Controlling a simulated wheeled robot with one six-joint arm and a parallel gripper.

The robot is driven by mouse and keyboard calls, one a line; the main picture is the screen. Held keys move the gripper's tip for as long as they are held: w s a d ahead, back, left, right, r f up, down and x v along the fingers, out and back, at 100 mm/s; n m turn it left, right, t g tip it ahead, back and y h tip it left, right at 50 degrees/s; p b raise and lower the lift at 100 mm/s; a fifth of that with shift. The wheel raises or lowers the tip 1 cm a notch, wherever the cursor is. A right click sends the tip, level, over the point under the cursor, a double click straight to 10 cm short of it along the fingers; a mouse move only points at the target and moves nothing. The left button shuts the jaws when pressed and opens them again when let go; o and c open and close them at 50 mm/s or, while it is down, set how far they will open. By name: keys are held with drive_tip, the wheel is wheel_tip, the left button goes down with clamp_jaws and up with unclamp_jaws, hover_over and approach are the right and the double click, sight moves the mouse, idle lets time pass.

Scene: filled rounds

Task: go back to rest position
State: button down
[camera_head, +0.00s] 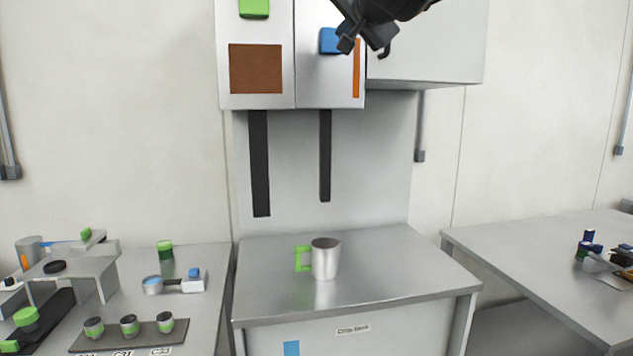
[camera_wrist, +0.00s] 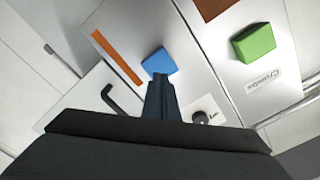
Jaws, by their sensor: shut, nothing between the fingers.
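My gripper (camera_head: 366,40) is at the top of the head view, in front of the wall cabinet. Its fingers are closed together with nothing between them. In the wrist view the dark fingers (camera_wrist: 160,95) point at a blue block-shaped knob (camera_wrist: 159,62) on a cabinet door. The same blue knob (camera_head: 329,41) shows just left of the gripper in the head view. In the wrist view the fingertips overlap the knob's lower edge; I cannot tell whether they touch it.
The wall cabinet (camera_head: 308,80) has a green knob (camera_head: 254,8) and a brown panel (camera_head: 255,69). Below, a metal cup with a green handle (camera_head: 325,259) stands on a metal table (camera_head: 400,262). Side tables with small items stand left and right.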

drive_tip(key=s+d+f+n+g+h, duration=0.1)
drive_tip(key=s+d+f+g, duration=0.15)
drive_tip(key=f, duration=1.05)
drive_tip(key=s+d+f+n+g+h, duration=0.1)
drive_tip(key=s+d+f+g, duration=0.2)
drive_tip(key=f, duration=1)
drive_tip(key=s+d+f+n+g+h, duration=0.1)
drive_tip(key=d+f+g, duration=0.25)
drive_tip(key=f, duration=0.85)
drive_tip(key=s+d+f+n+g+h, duration=0.1)
drive_tip(key=s+d+f+g, duration=0.2)
drive_tip(key=s+f, duration=0.8)
drive_tip(key=s+d+f+n+g+h, duration=0.1)
drive_tip(key=s+d+f+g, duration=0.3)
drive_tip(key=s+d+f, duration=0.3)
drive_tip(key=s+f, duration=0.5)
drive_tip(key=s, duration=0.1)
drive_tip(key=shift+s+d+f+n, duration=0.2)
drive_tip(key=shift+f+n, duration=0.1)
drive_tip(key=shift+n, duration=0.1)
drive_tip(key=shift+w, duration=0.1)
